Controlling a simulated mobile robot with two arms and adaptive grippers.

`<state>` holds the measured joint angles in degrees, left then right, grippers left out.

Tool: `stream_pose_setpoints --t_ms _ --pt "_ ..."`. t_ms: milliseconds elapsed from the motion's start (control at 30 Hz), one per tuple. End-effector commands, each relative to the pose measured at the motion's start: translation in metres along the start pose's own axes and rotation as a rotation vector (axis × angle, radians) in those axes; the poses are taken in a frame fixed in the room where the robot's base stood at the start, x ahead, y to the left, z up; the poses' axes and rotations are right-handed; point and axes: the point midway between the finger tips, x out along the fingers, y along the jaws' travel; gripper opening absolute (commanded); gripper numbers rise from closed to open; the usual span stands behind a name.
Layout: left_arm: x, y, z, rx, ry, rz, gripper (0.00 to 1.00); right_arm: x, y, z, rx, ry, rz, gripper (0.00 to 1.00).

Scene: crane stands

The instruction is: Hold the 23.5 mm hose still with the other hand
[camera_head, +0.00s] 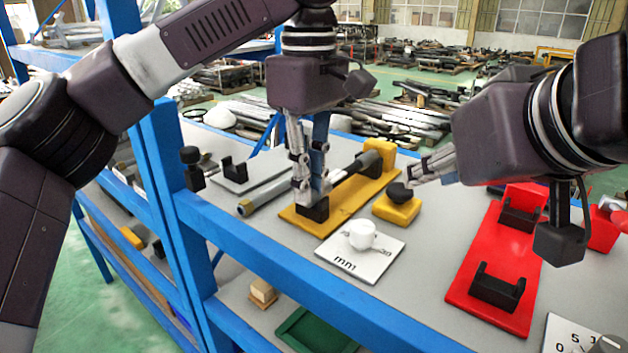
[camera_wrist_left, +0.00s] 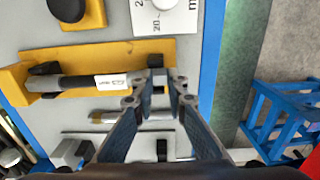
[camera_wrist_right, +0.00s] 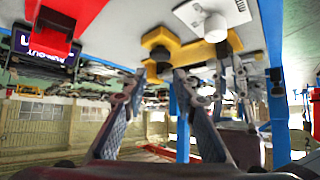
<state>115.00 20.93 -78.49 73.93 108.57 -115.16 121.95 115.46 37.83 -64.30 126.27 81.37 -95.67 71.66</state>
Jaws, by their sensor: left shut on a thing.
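A dark hose (camera_head: 344,173) with a pale label lies along a yellow stand (camera_head: 345,205). The hose also shows in the left wrist view (camera_wrist_left: 76,83). My left gripper (camera_head: 313,192) points down over the stand's near end and is shut on the hose, near the label. The fingers hide the gripped part. The size print on the label is too small to read. My right gripper (camera_head: 428,168) is open and empty, beside a yellow block (camera_head: 397,209) with a black knob (camera_head: 400,192). In the right wrist view this knob (camera_wrist_right: 160,53) shows beyond the fingertips.
A grey tube with a brass-coloured end (camera_head: 262,197) lies beside the stand. A white dial (camera_head: 361,235) sits on a plate marked mm (camera_head: 345,263). A red stand (camera_head: 492,262) with black cradles is at right. Blue posts (camera_head: 165,150) border the bench's left.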

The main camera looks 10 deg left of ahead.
Motion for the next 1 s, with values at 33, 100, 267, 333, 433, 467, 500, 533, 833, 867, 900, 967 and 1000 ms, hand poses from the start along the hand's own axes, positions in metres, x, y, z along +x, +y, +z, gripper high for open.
stream_pose_setpoints --t_ms 33,100,267,333,433,467,500,533,833,867,900,967,1000 --pt "0.0 0.0 0.0 0.0 0.0 0.001 0.0 0.0 0.0 -0.001 -0.002 -0.003 0.001 0.18" --pt "0.0 0.0 0.0 0.0 0.0 0.001 0.0 0.001 0.001 -0.004 -0.01 -0.013 0.004 0.1" --pt "0.0 0.0 0.0 0.0 0.0 0.001 0.0 0.004 0.007 -0.021 -0.065 -0.079 0.017 0.0" --pt "0.0 0.0 0.0 0.0 0.0 0.001 0.0 0.005 0.011 -0.03 -0.106 -0.124 0.018 0.0" --pt "0.0 0.0 0.0 0.0 0.0 0.001 0.0 0.007 0.016 -0.044 -0.171 -0.197 0.01 0.0" --pt "0.0 0.0 0.0 0.0 0.0 0.001 0.0 0.007 0.017 -0.047 -0.192 -0.22 0.004 0.0" --pt "0.0 0.0 0.0 0.0 0.0 0.001 0.0 0.008 0.019 -0.052 -0.218 -0.247 -0.005 0.0" --pt "0.0 0.0 0.0 0.0 0.0 0.001 0.0 0.007 0.02 -0.056 -0.239 -0.269 -0.014 0.0" --pt "0.0 0.0 0.0 0.0 0.0 0.0 0.0 0.002 0.026 -0.084 -0.441 -0.452 -0.165 0.0" --pt "0.0 0.0 0.0 0.0 0.0 0.0 0.0 0.001 0.026 -0.086 -0.461 -0.466 -0.186 0.0" --pt "0.0 0.0 0.0 0.0 0.0 0.0 0.0 0.0 0.027 -0.089 -0.488 -0.483 -0.214 0.0" --pt "0.0 0.0 0.0 0.0 0.0 0.0 0.0 -0.003 0.026 -0.093 -0.524 -0.503 -0.258 0.0" --pt "0.0 0.0 0.0 0.0 0.0 0.0 0.0 -0.004 0.027 -0.096 -0.546 -0.515 -0.285 0.0"
